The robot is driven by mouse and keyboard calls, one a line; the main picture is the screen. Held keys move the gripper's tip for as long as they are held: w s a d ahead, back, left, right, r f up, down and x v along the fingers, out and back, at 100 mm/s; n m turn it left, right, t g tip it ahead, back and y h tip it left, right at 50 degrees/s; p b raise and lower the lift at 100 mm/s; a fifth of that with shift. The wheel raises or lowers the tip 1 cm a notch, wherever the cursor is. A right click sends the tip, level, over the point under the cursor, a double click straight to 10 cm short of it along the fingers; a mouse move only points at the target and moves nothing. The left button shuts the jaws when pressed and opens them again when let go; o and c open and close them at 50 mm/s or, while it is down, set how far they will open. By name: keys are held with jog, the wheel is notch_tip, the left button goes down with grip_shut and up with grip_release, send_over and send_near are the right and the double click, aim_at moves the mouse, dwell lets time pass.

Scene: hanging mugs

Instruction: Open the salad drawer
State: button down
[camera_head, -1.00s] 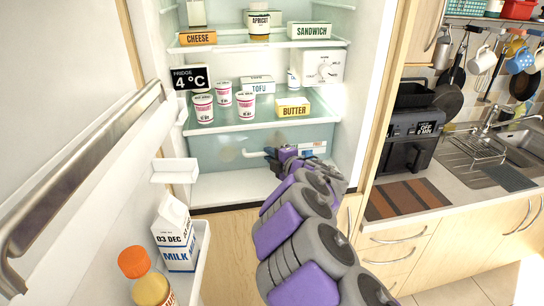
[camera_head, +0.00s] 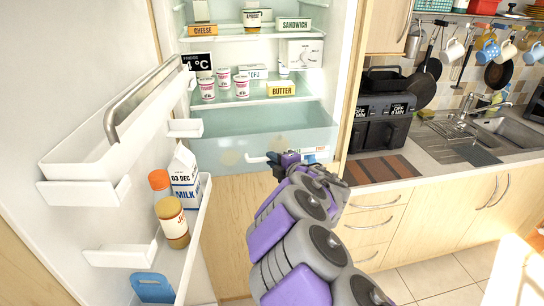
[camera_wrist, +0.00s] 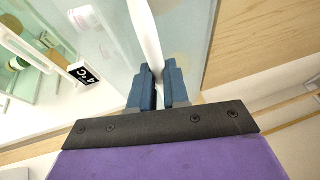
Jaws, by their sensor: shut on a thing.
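The salad drawer (camera_head: 215,150) is a clear greenish box at the bottom of the fridge. It stands pulled out toward me, with its open top showing below the lowest shelf. Its white bar handle (camera_head: 257,159) is on the front. My gripper (camera_head: 279,161) is at the right part of this handle. In the wrist view, the blue fingers of my gripper (camera_wrist: 159,88) are shut on the white handle (camera_wrist: 147,38), beside the clear drawer front (camera_wrist: 185,35). Pale round shapes show faintly through the drawer; my arm hides part of its right side.
The open fridge door (camera_head: 85,155) stands at the left, its racks holding a milk carton (camera_head: 184,178) and an orange-capped bottle (camera_head: 168,210). Shelves above hold yogurt cups, butter (camera_head: 281,89) and cheese (camera_head: 202,30). A counter (camera_head: 440,160) lies right; the floor (camera_head: 440,275) there is clear.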

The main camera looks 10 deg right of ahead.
jog(key=shift+s+f, duration=0.25)
jog(key=shift+s, duration=0.7)
jog(key=c, duration=1.2)
grip_release()
jog(key=shift+w, duration=0.2)
jog(key=shift+o, duration=0.5)
jog(key=shift+s+r, duration=0.1)
jog(key=b+v, duration=0.2)
jog(key=v, duration=1.5)
jog(key=shift+b, duration=0.35)
